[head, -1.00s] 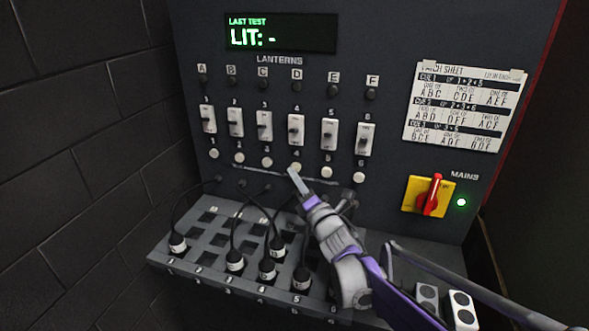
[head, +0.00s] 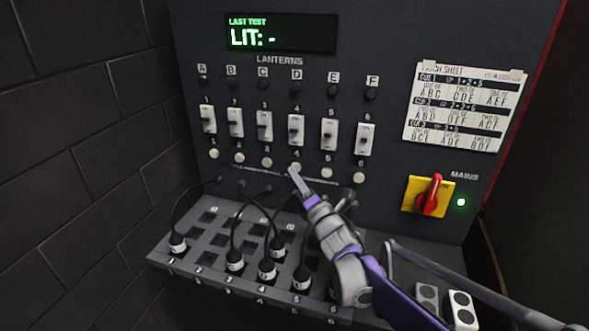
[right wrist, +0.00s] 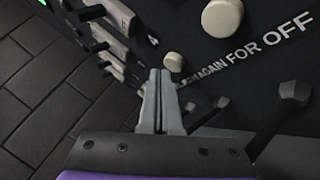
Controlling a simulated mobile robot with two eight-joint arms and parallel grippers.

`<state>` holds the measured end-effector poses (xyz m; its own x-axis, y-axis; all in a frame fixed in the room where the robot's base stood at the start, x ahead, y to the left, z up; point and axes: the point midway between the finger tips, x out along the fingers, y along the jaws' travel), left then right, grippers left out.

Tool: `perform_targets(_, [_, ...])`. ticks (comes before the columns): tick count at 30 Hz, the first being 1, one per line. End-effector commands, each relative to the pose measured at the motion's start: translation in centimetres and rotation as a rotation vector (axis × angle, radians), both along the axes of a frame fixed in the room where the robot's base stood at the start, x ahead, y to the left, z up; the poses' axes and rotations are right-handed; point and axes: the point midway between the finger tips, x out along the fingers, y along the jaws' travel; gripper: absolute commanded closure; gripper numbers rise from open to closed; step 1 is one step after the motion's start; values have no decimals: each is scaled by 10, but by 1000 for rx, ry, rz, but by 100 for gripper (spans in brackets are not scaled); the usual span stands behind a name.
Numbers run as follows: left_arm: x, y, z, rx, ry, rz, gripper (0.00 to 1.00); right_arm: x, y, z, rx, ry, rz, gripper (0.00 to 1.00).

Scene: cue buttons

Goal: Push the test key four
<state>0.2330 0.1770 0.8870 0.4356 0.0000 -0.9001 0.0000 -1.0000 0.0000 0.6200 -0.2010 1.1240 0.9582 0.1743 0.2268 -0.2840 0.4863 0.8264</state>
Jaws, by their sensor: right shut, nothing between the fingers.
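The test key four (head: 295,167) is a round cream button below the fourth fader on the dark panel. My right gripper (head: 294,172) is shut and empty, its fingertips just below and close to that key in the head view. In the right wrist view the shut fingertips (right wrist: 160,74) are beside a small cream button (right wrist: 173,60) with a label that looks like 4. I cannot tell whether they touch it. The display (head: 281,34) reads "LIT: -". My left gripper is not in view.
Other test keys flank it, such as key three (head: 267,162) and key five (head: 326,172). Cables and plugs (head: 267,270) stand on the sloped patch shelf (head: 190,262) below. A red mains switch (head: 431,196) is at right.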

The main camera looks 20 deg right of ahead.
Motion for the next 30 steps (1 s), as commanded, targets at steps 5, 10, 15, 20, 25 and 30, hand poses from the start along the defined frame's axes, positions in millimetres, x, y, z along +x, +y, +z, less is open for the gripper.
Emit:
perform_targets(5, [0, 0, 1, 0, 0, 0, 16, 5, -3, 0, -1, 0, 0, 100])
perform_targets(10, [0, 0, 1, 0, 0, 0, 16, 5, -3, 0, 0, 0, 0, 100])
perform_targets(15, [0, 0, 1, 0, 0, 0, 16, 5, -3, 0, 0, 0, 0, 100])
perform_targets(20, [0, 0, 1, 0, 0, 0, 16, 6, -4, 0, 0, 0, -1, 100])
perform_targets(25, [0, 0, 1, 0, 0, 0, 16, 8, -6, 0, 0, 0, -1, 100])
perform_targets(30, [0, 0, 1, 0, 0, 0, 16, 7, -5, 0, 0, 0, -1, 100])
